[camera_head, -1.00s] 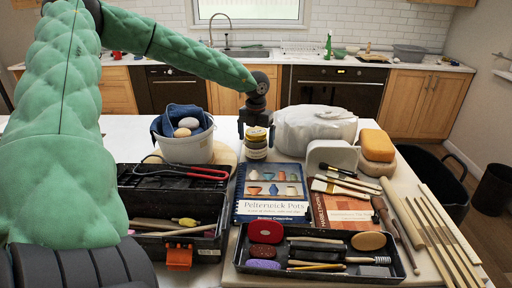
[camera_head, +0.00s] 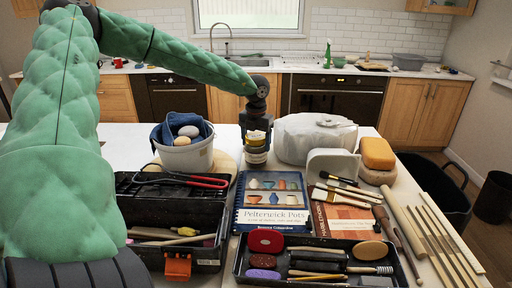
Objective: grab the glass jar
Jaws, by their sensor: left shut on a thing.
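The glass jar (camera_head: 256,156), small with a pale label and a yellowish band, stands behind the blue pottery book and to the right of the white bucket. My left gripper (camera_head: 257,140) comes down over it from above, with its fingers at the sides of the jar's upper part. The gripper is shut on the jar, and its fingers hide part of the jar's top. I cannot tell whether the jar still touches the table. My right gripper is not in view.
The white bucket (camera_head: 187,156) with a blue cloth stands close on the left. A wrapped pale bundle (camera_head: 313,140) is close on the right. The blue book (camera_head: 271,216), toolbox (camera_head: 172,212) and tool tray (camera_head: 317,277) fill the front.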

